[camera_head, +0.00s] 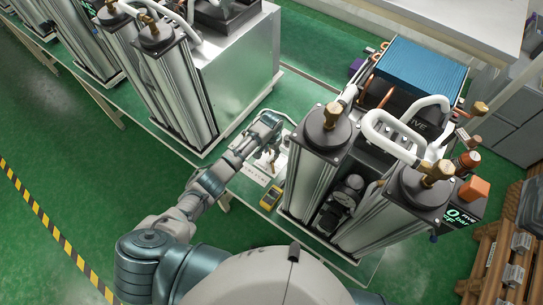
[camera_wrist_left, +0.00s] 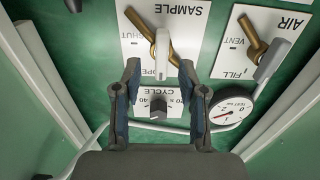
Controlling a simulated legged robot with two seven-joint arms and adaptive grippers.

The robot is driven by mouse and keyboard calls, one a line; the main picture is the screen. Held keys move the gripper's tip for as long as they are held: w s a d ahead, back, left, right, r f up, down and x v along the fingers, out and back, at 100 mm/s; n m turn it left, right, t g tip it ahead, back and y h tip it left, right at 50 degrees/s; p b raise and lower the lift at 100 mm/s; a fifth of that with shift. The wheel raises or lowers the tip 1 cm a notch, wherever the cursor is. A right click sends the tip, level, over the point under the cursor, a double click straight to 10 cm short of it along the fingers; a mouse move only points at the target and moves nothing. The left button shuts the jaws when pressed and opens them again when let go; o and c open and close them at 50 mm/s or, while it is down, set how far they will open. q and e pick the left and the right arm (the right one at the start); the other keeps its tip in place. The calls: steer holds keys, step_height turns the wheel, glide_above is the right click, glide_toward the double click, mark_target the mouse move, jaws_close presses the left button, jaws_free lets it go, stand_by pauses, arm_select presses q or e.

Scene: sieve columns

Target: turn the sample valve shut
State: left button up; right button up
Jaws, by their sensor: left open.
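The sample valve shows in the left wrist view, with a brass part (camera_wrist_left: 140,24) and a pale grey bar (camera_wrist_left: 162,48), on a white plate lettered SAMPLE (camera_wrist_left: 186,14). The lettering is upside down there. The bar's near end lies by the partly hidden OPEN marking; SHUT is to the left. My left gripper (camera_wrist_left: 159,76) is open, its fingers apart on either side of the space below the bar. Nothing is seen held. In the head view my left gripper (camera_head: 268,153) is over the pale panel beside the twin-column unit. My right gripper is not in view.
A similar air valve (camera_wrist_left: 257,42) is to the right, above a round gauge (camera_wrist_left: 232,107). A CYCLE knob (camera_wrist_left: 158,108) lies between my fingers. In the head view, a yellow meter (camera_head: 271,197) and tall column unit (camera_head: 318,165) stand close to my arm.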

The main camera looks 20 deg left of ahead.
mark_target(270, 157)
arm_select(q)
step_height(270, 157, down, 3)
steer(key=shift+s+r, duration=0.15)
steer(key=shift+r, duration=0.05)
steer(key=shift+a+f, duration=0.2)
steer(key=shift+f, duration=0.4)
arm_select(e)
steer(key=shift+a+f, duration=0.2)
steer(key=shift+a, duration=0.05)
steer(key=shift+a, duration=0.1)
arm_select(q)
steer(key=c, duration=0.8)
steer(key=shift+d, duration=0.1)
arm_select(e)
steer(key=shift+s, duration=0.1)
arm_select(q)
steer(key=shift+r, duration=0.1)
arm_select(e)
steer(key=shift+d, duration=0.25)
